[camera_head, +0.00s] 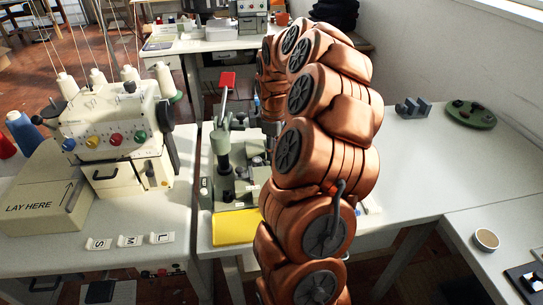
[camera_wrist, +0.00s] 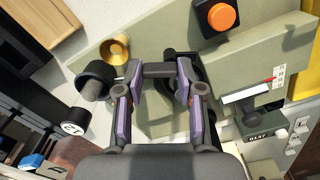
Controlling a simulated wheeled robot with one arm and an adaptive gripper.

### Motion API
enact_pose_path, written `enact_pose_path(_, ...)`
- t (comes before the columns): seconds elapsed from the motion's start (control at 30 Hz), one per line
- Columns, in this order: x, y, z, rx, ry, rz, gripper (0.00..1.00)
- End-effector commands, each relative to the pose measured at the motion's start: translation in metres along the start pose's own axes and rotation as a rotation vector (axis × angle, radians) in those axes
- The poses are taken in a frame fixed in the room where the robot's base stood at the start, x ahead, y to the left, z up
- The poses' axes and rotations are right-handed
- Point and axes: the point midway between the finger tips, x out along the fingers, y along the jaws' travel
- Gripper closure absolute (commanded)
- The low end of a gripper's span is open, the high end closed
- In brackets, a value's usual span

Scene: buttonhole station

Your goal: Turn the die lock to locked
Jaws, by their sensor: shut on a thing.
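In the wrist view, my gripper (camera_wrist: 153,88) has two purple-sided fingers set apart, with a dark grey bar (camera_wrist: 159,70) between their tips. The jaws are shut on this bar, which appears to be the die lock handle. The bar lies across the grey-green machine (camera_wrist: 240,70), in front of a black round part (camera_wrist: 196,68). No locked or unlocked mark can be read. In the head view the machine (camera_head: 222,150) stands on the middle table, and my copper-coloured arm hides its right side, my gripper and the die lock.
An orange button (camera_wrist: 222,16), a brass cone (camera_wrist: 116,50) and a black knob (camera_wrist: 96,80) are close around the gripper. A red-topped lever (camera_head: 228,80) rises from the machine. A cream sewing machine (camera_head: 115,135) stands left. The right table (camera_head: 450,165) is mostly clear.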

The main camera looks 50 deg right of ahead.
Motion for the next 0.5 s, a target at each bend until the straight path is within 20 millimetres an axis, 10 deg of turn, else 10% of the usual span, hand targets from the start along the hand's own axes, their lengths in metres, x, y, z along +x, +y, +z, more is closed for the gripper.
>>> enact_pose_path(0.5,0.0029,0.0004,0.0059,0.492,0.002,0.005,0.97)
